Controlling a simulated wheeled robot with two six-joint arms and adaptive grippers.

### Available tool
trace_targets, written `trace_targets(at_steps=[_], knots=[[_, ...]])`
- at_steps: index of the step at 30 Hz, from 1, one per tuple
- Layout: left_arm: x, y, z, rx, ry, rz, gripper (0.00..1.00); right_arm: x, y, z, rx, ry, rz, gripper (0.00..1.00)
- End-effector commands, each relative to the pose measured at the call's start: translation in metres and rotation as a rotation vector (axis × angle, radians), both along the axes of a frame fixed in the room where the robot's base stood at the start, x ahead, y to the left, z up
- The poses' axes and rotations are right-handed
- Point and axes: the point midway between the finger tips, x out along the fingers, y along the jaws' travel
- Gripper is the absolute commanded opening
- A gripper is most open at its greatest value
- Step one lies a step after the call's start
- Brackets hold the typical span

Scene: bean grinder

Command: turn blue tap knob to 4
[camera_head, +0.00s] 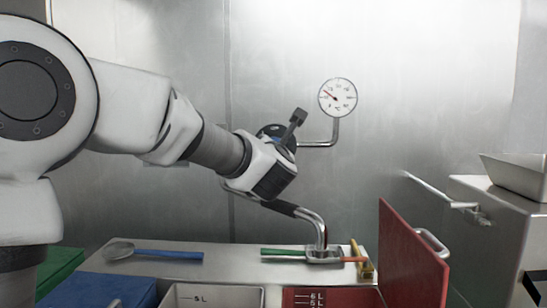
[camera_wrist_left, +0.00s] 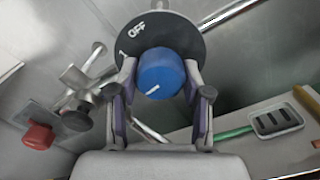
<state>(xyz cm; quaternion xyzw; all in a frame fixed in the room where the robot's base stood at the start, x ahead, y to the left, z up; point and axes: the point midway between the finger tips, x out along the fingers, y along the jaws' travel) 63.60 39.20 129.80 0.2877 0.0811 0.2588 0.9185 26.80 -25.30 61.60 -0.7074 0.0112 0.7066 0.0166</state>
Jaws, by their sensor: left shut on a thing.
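The blue tap knob (camera_wrist_left: 160,70) sits in front of a round black dial (camera_wrist_left: 190,35) in the left wrist view. The dial shows "OFF" and "1" at its upper left; no 4 can be read, and part of the dial is hidden. A short white mark on the knob's face points to the lower left of that view. My left gripper (camera_wrist_left: 160,90) is shut on the knob, one finger on each side. In the head view my left gripper (camera_head: 270,172) is at the tap on the wall and hides most of the knob. My right gripper is out of view.
A round gauge (camera_head: 338,97) on a pipe is right of the tap. A grey lever (camera_head: 296,122) stands close by my gripper. The spout (camera_head: 314,222) hangs below, over a counter with a blue-handled ladle (camera_head: 155,253). A red board (camera_head: 410,250) stands at the right.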

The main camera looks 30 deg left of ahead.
Motion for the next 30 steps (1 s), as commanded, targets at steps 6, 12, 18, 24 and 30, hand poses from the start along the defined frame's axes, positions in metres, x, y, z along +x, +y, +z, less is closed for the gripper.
trace_targets(at_steps=[6, 12, 18, 24, 30], knots=[[0.0001, 0.0003, 0.0055, -0.170, -0.117, 0.001, 0.13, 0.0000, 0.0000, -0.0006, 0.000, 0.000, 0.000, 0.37], [0.0003, -0.0001, 0.0054, -0.331, -0.216, 0.001, 0.13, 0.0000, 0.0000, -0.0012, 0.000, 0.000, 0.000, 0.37], [0.0004, -0.0003, 0.0051, -0.493, -0.315, -0.001, 0.13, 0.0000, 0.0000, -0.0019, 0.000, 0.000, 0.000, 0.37], [0.0008, -0.0007, 0.0051, -0.655, -0.414, -0.002, 0.13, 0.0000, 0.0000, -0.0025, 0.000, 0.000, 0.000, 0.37], [0.0010, -0.0010, 0.0051, -0.814, -0.511, -0.003, 0.13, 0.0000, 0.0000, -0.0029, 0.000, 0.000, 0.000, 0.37]])
